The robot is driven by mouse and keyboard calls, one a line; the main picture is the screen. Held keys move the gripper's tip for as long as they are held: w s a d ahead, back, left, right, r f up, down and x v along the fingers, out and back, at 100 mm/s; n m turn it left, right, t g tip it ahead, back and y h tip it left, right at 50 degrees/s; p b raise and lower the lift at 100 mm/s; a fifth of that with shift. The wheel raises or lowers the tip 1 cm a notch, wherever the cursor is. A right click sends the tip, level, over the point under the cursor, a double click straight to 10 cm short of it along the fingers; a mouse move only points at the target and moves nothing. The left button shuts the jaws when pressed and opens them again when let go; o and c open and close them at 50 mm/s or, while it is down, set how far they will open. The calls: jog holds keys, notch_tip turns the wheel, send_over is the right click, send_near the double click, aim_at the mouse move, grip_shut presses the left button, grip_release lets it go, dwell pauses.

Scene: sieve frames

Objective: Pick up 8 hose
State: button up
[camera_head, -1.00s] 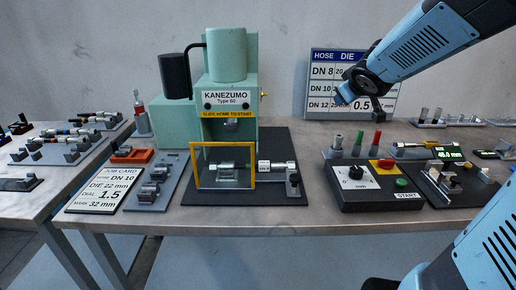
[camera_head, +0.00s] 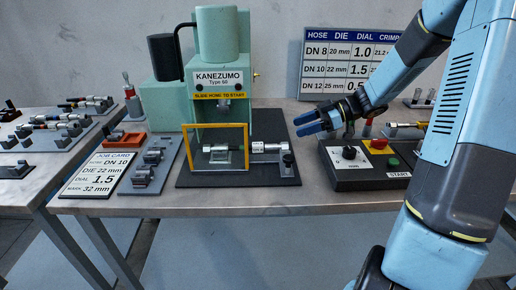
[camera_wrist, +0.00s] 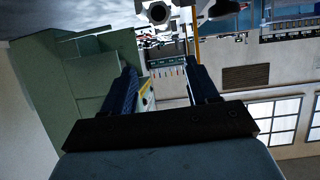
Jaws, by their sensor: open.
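Several short dark hoses with coloured bands and metal ends (camera_head: 60,125) lie on small grey stands on the left table. I cannot read which of them is the 8 hose. My gripper (camera_head: 304,122) is open and empty. It is in the air to the right of the green press (camera_head: 222,60), with its blue fingers pointing left, well away from the hoses. In the wrist view both fingers are spread with a gap between them (camera_wrist: 162,80), and nothing is held there.
The press has a yellow-framed guard (camera_head: 186,150) and a metal fitting (camera_head: 265,147) on its right. A black dial box (camera_head: 350,178) stands below my gripper. A job card (camera_head: 103,170) reads DN 10. A hose chart (camera_head: 345,60) stands behind.

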send_near(260, 144)
jog(key=a, duration=0.2)
jog(key=a+f, duration=0.1)
jog(key=shift+w+a+f+g, duration=0.1)
jog(key=shift+w+a+g, duration=0.2)
jog(key=shift+w+a, duration=0.05)
jog(key=shift+x, duration=2.55)
jog(key=shift+f, duration=0.15)
jog(key=shift+d, duration=0.1)
grip_shut()
